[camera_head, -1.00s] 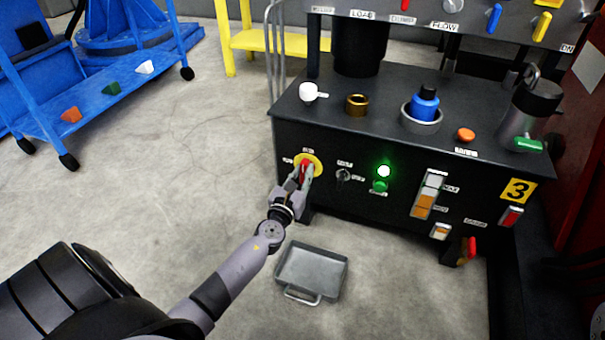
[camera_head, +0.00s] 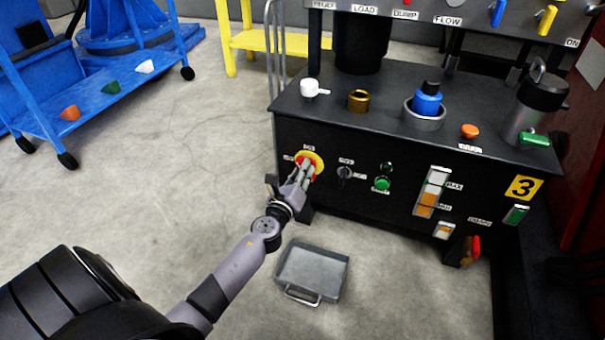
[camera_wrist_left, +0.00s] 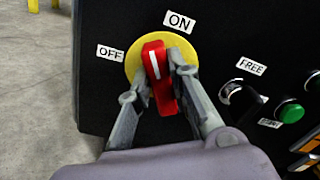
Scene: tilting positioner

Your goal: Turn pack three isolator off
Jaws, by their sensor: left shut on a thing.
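The pack three isolator is a red handle (camera_wrist_left: 158,75) on a yellow round plate (camera_wrist_left: 134,64), at the left of the black cabinet front. It also shows in the head view, where its yellow plate (camera_head: 318,158) is partly covered by my gripper. The ON label (camera_wrist_left: 180,22) is above it and the OFF label (camera_wrist_left: 110,52) is to its left. The handle's white mark points up and slightly left, between the two labels. My left gripper (camera_wrist_left: 160,88) is shut on the red handle, one finger on each side; it also shows in the head view (camera_head: 307,174). My right gripper is out of view.
A key switch (camera_head: 345,172), a dark lamp (camera_head: 386,168) and a green button (camera_head: 383,184) lie right of the isolator. A grey tray (camera_head: 313,272) lies on the floor below.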

